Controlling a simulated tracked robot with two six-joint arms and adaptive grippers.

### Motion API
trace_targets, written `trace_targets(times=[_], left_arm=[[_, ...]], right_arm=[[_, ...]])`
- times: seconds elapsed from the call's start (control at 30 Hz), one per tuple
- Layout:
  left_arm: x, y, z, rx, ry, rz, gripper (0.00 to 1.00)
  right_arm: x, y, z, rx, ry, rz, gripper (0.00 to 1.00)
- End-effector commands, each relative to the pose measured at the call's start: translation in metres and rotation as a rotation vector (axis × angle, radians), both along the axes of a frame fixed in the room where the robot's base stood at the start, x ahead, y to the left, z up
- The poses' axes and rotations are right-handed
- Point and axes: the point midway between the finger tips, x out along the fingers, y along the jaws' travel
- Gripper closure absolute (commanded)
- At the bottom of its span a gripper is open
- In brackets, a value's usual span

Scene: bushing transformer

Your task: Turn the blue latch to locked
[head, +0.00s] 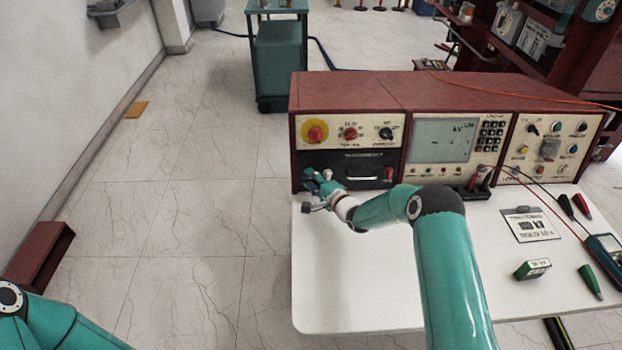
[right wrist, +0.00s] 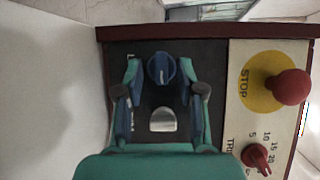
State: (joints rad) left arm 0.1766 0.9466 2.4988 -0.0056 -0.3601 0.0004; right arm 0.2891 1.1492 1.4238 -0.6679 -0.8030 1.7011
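The blue latch (right wrist: 162,68) is a round blue knob on a dark panel in the right wrist view. It has a pale mark on its face. My right gripper (right wrist: 160,72) has one finger on each side of the latch, with visible gaps between fingers and knob, so it is open around it. In the head view my right gripper (head: 318,184) is at the left end of the red console's front and mostly hides the latch. My left arm shows only at the bottom left corner; its gripper is out of view.
A red stop button (right wrist: 290,87) on a yellow ring and a red dial (right wrist: 257,157) lie beside the dark panel. The red console (head: 400,91) stands on a white table (head: 350,290). Probes, a meter (head: 604,247) and a small green box (head: 532,269) lie at the right.

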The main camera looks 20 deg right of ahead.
Motion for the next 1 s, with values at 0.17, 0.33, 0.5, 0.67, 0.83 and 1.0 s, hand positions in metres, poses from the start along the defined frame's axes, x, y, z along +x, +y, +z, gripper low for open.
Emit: trace_targets(times=[0.17,0.33,0.5,0.67,0.83,1.0], left_arm=[[0.000,0.000,0.001,0.000,0.000,0.000,0.60],[0.000,0.000,0.000,0.000,0.000,0.000,0.60],[0.000,0.000,0.000,0.000,0.000,0.000,0.60],[0.000,0.000,0.000,0.000,0.000,0.000,0.60],[0.000,0.000,-0.002,0.000,0.000,0.000,0.60],[0.000,0.000,-0.010,0.000,0.000,0.000,0.60]], right_arm=[[0.003,0.001,-0.001,0.000,0.000,0.000,0.61],[0.003,0.001,-0.001,0.000,0.000,0.001,0.61],[0.003,0.001,-0.001,0.000,0.000,0.001,0.86],[0.003,0.001,-0.001,0.000,0.002,0.001,1.00],[0.003,0.001,-0.002,-0.014,0.005,0.005,1.00],[0.004,0.002,-0.003,-0.061,0.019,0.017,1.00]])
